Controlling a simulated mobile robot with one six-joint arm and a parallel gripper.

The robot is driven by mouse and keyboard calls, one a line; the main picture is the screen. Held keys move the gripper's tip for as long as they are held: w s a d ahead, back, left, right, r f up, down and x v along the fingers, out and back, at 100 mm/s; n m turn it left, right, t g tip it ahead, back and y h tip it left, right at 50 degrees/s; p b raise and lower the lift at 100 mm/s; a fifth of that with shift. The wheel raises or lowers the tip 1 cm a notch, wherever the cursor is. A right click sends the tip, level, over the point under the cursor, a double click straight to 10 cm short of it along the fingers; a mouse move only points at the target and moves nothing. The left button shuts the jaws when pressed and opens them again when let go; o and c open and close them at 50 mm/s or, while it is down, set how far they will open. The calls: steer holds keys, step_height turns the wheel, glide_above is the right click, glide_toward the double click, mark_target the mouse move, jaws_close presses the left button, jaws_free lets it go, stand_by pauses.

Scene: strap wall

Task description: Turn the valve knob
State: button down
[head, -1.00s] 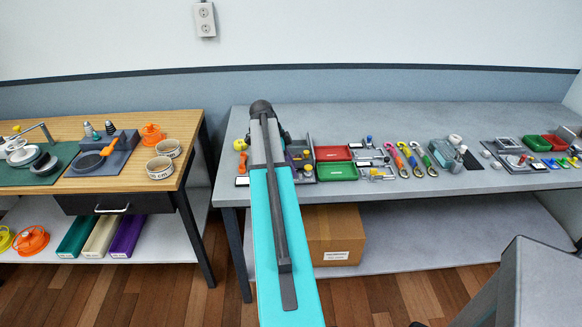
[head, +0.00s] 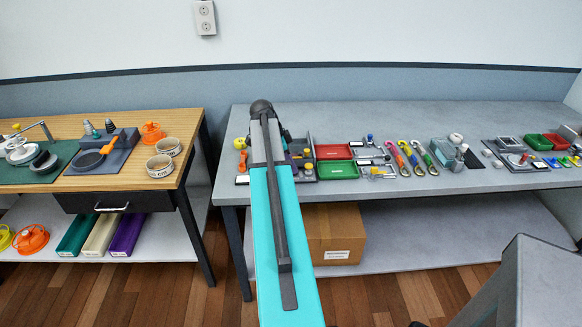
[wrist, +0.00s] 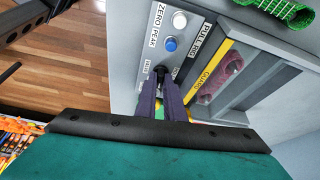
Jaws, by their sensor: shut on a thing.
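My gripper (wrist: 160,92) shows in the wrist view as two purple fingers reaching a grey panel. The fingers are shut on a small dark piece (wrist: 160,70) at the panel's face. The fingers hide most of it, and I cannot tell from its shape whether it is the valve knob. Beside it on the panel are a blue button (wrist: 170,44) and a white button (wrist: 180,20). In the head view my arm covers the gripper and the place it holds.
The panel carries printed labels and a yellow strip marked GUARD (wrist: 212,70). In the head view, red (head: 333,152) and green (head: 336,170) trays stand right of my arm, with several hooks (head: 410,158) beyond. A wooden bench (head: 95,125) stands at the left.

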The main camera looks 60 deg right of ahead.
steer(key=n, duration=0.2)
steer(key=n+t+b, duration=0.1)
steer(key=shift+s+a+f+n+h, duration=0.15)
steer(key=shift+s+a+n+h, duration=0.15)
steer(key=shift+s+n, duration=0.1)
steer(key=n+t, duration=0.1)
steer(key=n, duration=0.1)
steer(key=n+t, duration=0.1)
steer(key=n, duration=0.1)
steer(key=shift+s+n+h+b, duration=0.15)
steer(key=shift+n+h+b, duration=0.15)
steer(key=shift+b, duration=0.1)
steer(key=n, duration=0.2)
steer(key=n+t, duration=0.1)
steer(key=n, duration=0.1)
steer(key=shift+s+t, duration=0.2)
steer(key=shift+t, duration=0.1)
steer(key=shift+s+d+n+t+y, duration=0.1)
steer(key=shift+n+t+y, duration=0.15)
steer(key=shift+n, duration=0.75)
steer(key=shift+d+n+t+y, duration=0.15)
steer(key=shift+n+t, duration=0.2)
steer(key=shift+n, duration=0.65)
steer(key=shift+a, duration=0.1)
steer(key=c, duration=1.9)
jaws_free()
steer(key=shift+o, duration=0.2)
